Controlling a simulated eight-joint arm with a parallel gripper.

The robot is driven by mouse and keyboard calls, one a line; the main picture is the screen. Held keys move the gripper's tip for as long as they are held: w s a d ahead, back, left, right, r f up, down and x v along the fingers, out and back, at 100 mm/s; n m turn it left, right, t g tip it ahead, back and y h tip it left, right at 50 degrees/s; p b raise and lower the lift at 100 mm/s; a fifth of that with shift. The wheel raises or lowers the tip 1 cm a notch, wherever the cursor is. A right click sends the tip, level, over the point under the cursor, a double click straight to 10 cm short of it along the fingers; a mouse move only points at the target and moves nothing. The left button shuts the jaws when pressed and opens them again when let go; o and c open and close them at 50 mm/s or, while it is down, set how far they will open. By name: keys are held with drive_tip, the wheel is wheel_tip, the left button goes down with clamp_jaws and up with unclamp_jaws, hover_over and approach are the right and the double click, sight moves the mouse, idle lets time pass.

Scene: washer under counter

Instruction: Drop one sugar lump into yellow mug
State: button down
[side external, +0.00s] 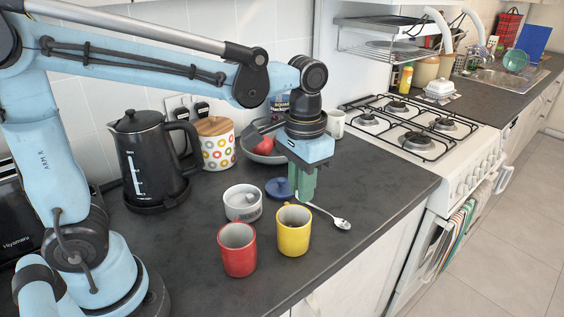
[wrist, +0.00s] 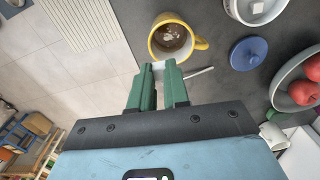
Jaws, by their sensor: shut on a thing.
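The yellow mug (side external: 293,240) stands upright on the dark counter. The wrist view shows the yellow mug (wrist: 200,43) from above, with a brown content and pale patches inside. My gripper (side external: 302,199) points down, just behind the yellow mug in the side view. In the wrist view, my gripper (wrist: 160,68) is shut on a small white sugar lump (wrist: 156,64), beside the mug's rim and not over its opening. The white sugar bowl (side external: 243,210) stands open to the left; part of it shows in the wrist view (wrist: 256,8). The lump is hidden in the side view.
A red mug (side external: 237,258) stands left of the yellow one. A spoon (side external: 332,218) and blue lid (side external: 277,189) lie close by. A fruit bowl (side external: 262,157), patterned canister (side external: 216,151) and black kettle (side external: 150,160) stand behind. The counter to the right is clear.

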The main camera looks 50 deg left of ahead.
sight(301, 208)
drive_tip(key=shift+f, duration=2.85)
drive_tip(key=c, duration=1)
unclamp_jaws()
drive_tip(key=shift+c, duration=0.2)
wheel_tip(301, 208, up, 12)
drive_tip(key=shift+r, duration=0.1)
